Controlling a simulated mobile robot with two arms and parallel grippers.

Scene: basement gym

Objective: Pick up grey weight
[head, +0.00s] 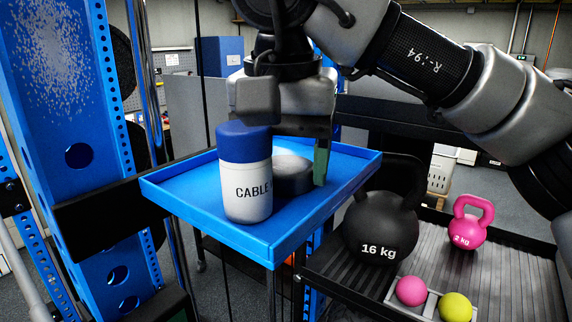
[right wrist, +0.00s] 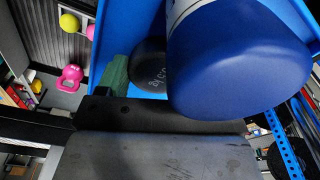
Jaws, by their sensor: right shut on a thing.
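The grey weight (head: 292,176) is a short round piece in the blue tray (head: 172,202), just behind and right of a white and blue bottle marked "CABLE" (head: 246,190). My right gripper (head: 296,160) comes down over the weight from above and is shut on it. One finger with a green pad shows on its right side; the other finger is hidden. In the right wrist view the weight (right wrist: 149,64) looks dark, with pale lettering, beside the green pad. The blue bottle cap (right wrist: 240,62) covers much of that view. I cannot tell whether the weight touches the tray. My left gripper is out of view.
The bottle stands close to the gripper. A black 16 kg kettlebell (head: 382,228), a pink 2 kg kettlebell (head: 468,224), a pink ball (head: 411,291) and a yellow ball (head: 455,307) are on the rack at right. A blue upright (head: 62,90) stands at left.

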